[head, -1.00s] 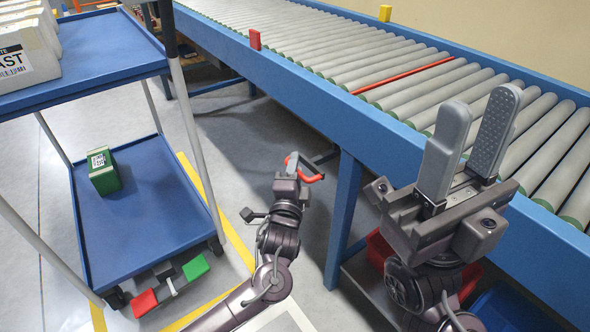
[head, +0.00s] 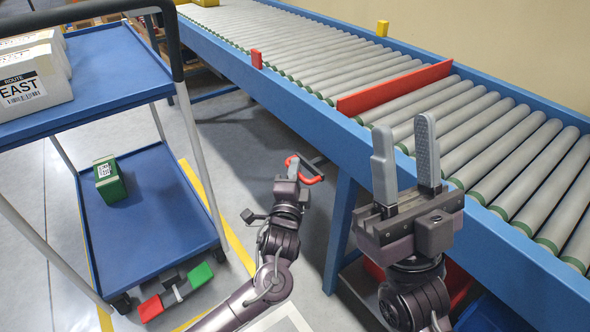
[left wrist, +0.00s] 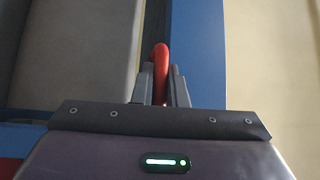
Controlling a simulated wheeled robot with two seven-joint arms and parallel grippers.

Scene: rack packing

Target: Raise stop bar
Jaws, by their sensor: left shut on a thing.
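The red stop bar (head: 395,88) stands up as a tall plate across the conveyor rollers. My left gripper (head: 293,168) is beside the conveyor's near side, shut on a red curved handle (head: 313,181). In the left wrist view the red handle (left wrist: 161,62) stands between my two fingers (left wrist: 161,85).
The roller conveyor (head: 520,165) has a blue frame; no parcels show near the bar. At left is a blue two-shelf cart (head: 155,215) with white boxes (head: 30,75) on top, a green box (head: 108,180) below, and red and green pedals near the floor.

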